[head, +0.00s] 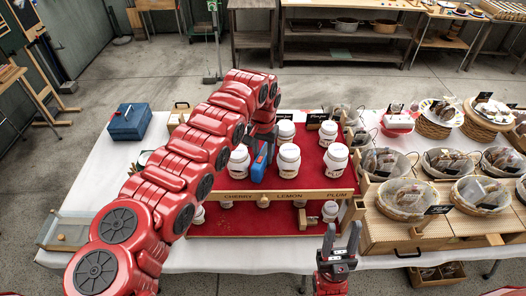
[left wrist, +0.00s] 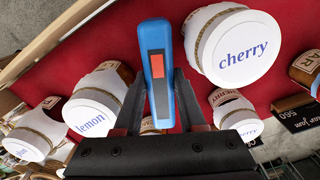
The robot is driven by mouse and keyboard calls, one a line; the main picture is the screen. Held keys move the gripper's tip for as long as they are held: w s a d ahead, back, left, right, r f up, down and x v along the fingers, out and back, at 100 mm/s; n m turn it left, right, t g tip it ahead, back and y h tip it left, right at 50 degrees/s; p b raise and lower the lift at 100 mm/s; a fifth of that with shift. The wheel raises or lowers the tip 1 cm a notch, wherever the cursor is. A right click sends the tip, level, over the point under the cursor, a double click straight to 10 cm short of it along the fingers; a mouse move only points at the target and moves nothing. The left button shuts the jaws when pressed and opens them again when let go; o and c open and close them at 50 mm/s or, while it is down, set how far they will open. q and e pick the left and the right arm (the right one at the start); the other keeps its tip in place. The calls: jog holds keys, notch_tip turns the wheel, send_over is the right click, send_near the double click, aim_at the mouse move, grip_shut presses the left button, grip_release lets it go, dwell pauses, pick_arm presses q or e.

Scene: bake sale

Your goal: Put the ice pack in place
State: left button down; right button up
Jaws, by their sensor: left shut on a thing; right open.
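The ice pack, by its look, is a flat blue block (left wrist: 157,75) with a grey face and an orange-red square, held upright between my left gripper's fingers in the left wrist view. In the head view its blue side (head: 260,162) shows below my left gripper (head: 262,142), among white-lidded jars over the red display stand. I cannot tell if its lower end touches the stand. My left gripper is shut on it. My right gripper (head: 341,240) is open and empty, in front of the stand's front edge.
The red stand (head: 300,196) holds several jars behind a cherry, lemon and plum label rail (head: 290,197). A cherry jar (left wrist: 232,45) and a lemon jar (left wrist: 92,112) are close to the ice pack. A blue box (head: 130,121) stands at the table's back left. Baskets (head: 402,214) crowd the right.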

pick_arm(q)
jog(key=shift+f, duration=0.3)
jog(key=shift+f, duration=0.1)
jog(key=shift+c, duration=2.4)
grip_release()
